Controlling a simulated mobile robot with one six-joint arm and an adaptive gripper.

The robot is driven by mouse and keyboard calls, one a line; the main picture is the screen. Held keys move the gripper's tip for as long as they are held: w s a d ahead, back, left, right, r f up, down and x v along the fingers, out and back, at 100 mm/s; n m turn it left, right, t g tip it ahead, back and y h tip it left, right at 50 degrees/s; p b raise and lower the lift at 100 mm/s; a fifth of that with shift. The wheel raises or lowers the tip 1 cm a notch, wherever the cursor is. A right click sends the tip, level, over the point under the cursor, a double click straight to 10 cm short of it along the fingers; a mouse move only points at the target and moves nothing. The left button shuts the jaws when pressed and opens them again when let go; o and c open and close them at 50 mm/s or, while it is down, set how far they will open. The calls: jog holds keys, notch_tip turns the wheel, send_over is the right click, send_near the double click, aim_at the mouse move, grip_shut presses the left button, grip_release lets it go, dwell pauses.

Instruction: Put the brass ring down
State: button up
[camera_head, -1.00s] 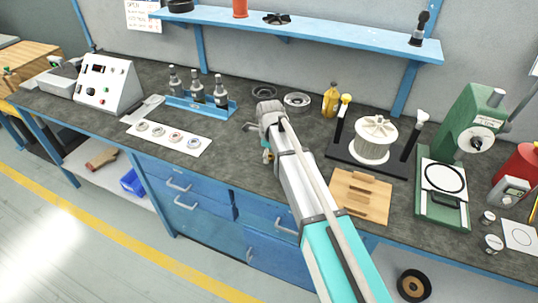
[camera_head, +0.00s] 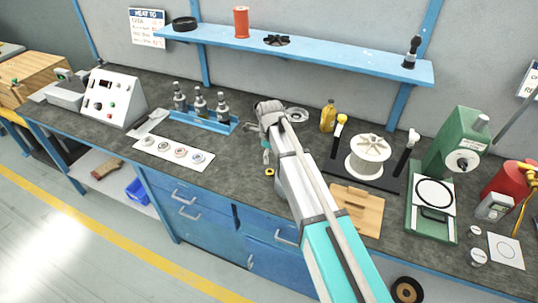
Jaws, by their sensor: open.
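A small yellow ring, which looks like the brass ring (camera_head: 269,172), shows just below my gripper near the front edge of the dark bench top (camera_head: 232,165). My gripper (camera_head: 266,155) points down over the bench, mostly hidden behind my own wrist and arm. It is open, and the ring appears apart from its fingertips. I cannot tell exactly how the ring rests on the bench.
A white strip with several round parts (camera_head: 172,150) lies to the left, in front of a blue rack of bottles (camera_head: 202,119). A metal ring-shaped part (camera_head: 297,115) lies behind my wrist.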

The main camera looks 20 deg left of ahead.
jog(key=shift+r+p, duration=1.75)
jog(key=shift+r, duration=0.3)
jog(key=shift+d, duration=0.15)
jog(key=s+d+n, duration=0.4)
jog(key=d+n, duration=0.2)
jog(key=d, duration=0.7)
jog(key=s+d+n, duration=0.5)
jog(key=d+n, duration=0.1)
jog(key=d, duration=0.8)
jog(key=s+d+n, duration=0.4)
jog(key=d+n, duration=0.3)
jog(key=d, duration=0.7)
jog(key=shift+s, duration=0.4)
